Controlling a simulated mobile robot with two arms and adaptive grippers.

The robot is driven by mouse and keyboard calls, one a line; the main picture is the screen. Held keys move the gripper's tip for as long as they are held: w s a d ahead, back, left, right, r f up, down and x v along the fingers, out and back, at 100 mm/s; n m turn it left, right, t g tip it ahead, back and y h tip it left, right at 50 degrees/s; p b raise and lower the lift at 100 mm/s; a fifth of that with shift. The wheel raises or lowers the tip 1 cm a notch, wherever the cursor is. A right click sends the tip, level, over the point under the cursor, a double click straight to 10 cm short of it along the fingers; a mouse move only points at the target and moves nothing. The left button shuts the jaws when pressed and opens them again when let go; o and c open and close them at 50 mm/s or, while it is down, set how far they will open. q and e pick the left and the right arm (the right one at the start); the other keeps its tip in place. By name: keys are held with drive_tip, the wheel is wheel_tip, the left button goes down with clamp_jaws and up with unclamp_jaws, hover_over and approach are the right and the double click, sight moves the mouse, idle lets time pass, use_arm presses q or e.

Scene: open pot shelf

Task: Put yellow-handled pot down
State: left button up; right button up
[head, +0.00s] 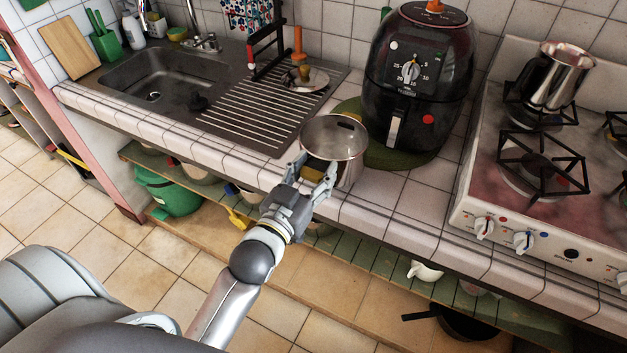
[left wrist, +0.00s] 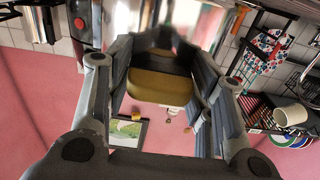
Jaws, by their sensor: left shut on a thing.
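The shiny steel pot (head: 343,145) is upright at the front edge of the tiled counter (head: 385,205), between the drainboard and the air fryer. I cannot tell whether its base touches the tiles. My left gripper (head: 318,177) is shut on its yellow handle (head: 312,173), on the pot's near side. In the left wrist view the yellow handle (left wrist: 162,88) lies between the fingers, with the blurred pot wall beyond it. The pot's lower near side is partly hidden by the gripper. My right gripper is not in view.
A black air fryer (head: 420,75) stands on a green mat (head: 385,155) close to the pot's right. The sink (head: 160,85) and ribbed drainboard (head: 260,115), with a lid (head: 305,79), are left. A stove (head: 550,190) is far right. Open shelves (head: 375,262) run below the counter.

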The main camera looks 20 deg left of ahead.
use_arm(q)
wheel_tip(320, 180, down, 3)
drive_tip(key=shift+r, duration=0.15)
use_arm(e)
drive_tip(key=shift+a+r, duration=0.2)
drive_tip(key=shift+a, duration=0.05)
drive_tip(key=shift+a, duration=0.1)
use_arm(q)
drive_tip(key=o, duration=1.4)
drive_tip(key=shift+f, duration=0.25)
drive_tip(key=shift+c, duration=0.2)
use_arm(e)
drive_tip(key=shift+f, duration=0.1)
